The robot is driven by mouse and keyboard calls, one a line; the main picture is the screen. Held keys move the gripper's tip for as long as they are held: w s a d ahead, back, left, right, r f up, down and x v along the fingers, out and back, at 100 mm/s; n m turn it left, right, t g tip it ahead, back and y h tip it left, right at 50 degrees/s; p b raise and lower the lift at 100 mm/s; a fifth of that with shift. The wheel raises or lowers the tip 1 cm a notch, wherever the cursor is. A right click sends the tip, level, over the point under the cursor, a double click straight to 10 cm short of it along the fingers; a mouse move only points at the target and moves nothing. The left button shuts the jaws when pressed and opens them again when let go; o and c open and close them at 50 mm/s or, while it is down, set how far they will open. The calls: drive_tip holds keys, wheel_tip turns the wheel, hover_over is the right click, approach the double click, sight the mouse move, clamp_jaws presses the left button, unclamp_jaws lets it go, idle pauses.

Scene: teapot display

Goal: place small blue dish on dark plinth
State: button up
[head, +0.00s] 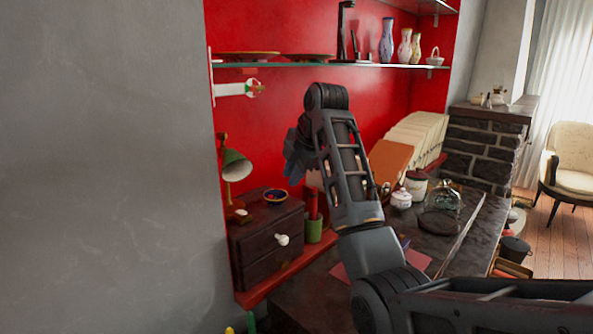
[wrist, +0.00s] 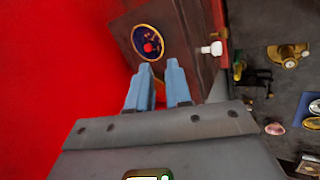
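The small blue dish (head: 275,196) has a gold-coloured rim and stands on a dark wooden drawer cabinet (head: 262,238). In the wrist view the dish (wrist: 150,42) shows a red spot inside and lies just beyond my fingertips. My gripper (wrist: 160,68) has its two blue-grey fingers apart, with nothing held between them. A dark round base (head: 440,222) beside the glass dome may be the plinth; I cannot tell for sure.
A glass dome (head: 445,198), a white lidded jar (head: 401,198) and books (head: 410,145) crowd the surface further right. A glass shelf (head: 330,65) runs above.

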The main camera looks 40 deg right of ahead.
drive_tip(key=shift+v, duration=1.45)
